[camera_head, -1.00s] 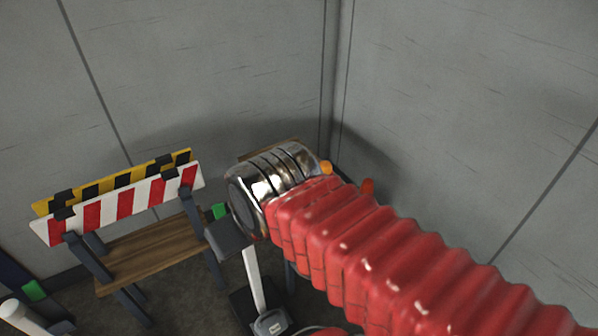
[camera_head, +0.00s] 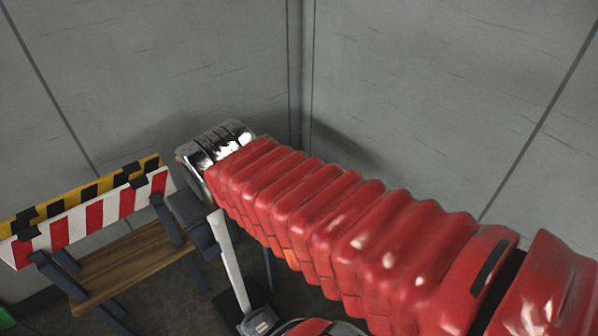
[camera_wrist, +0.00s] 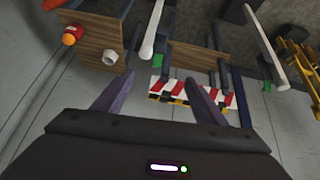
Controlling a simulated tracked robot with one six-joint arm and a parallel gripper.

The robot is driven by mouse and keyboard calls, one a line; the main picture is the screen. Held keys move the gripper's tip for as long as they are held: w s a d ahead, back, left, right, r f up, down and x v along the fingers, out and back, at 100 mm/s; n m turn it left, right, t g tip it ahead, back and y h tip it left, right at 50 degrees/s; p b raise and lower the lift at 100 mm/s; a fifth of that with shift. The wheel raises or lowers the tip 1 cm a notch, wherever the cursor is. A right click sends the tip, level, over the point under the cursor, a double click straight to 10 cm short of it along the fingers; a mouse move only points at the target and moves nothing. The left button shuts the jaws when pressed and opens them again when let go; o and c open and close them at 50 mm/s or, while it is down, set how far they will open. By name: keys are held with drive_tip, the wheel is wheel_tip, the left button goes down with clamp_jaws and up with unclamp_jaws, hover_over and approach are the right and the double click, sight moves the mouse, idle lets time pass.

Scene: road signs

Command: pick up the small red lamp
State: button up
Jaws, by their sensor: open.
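A small red-orange rounded thing (camera_wrist: 72,36), which looks like a lamp, is at the edge of a wooden top (camera_wrist: 89,25) in the wrist view, at upper left. Another red piece (camera_wrist: 51,4) is cut off by the top edge, and I cannot tell what it is. My gripper (camera_wrist: 160,92) is open and empty, its two dark fingers wide apart. The lamp-like thing lies beyond and to the left of the left finger, untouched. In the head view my red arm covers that spot and no lamp shows.
A small white thing (camera_wrist: 110,57) sits beside the lamp on the wooden top. A white post (camera_head: 230,262) stands near my arm. Grey walls (camera_head: 240,60) meet behind it.

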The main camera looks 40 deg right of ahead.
drive_tip(key=shift+o, duration=1.4)
drive_tip(key=w+d+f+t+h, duration=0.1)
drive_tip(key=w+d, duration=0.6)
drive_tip(key=w, duration=0.2)
drive_tip(key=shift+m, duration=0.3)
drive_tip(key=w+d+f+t+h, duration=0.1)
drive_tip(key=w+d+f+t, duration=0.1)
drive_tip(key=w+d+f, duration=0.55)
drive_tip(key=w+d+f+t+h, duration=0.1)
drive_tip(key=w+d+f, duration=0.25)
drive_tip(key=d, duration=0.75)
drive_tip(key=w+d+f+t+h, duration=0.1)
drive_tip(key=w+d+f+t, duration=0.1)
drive_tip(key=w+d+f, duration=0.6)
drive_tip(key=s+d+f+m+t, duration=0.1)
drive_tip(key=s+d+f+t, duration=0.1)
drive_tip(key=s+d+f, duration=0.3)
drive_tip(key=s+d+f+m+t, duration=0.1)
drive_tip(key=s+d+f, duration=0.4)
drive_tip(key=s+f, duration=0.6)
wheel_tip(320, 180, down, 3)
drive_tip(key=shift+d+f+m+t+h, duration=0.2)
drive_tip(key=shift+m+t+h, duration=0.15)
drive_tip(key=shift+t, duration=0.35)
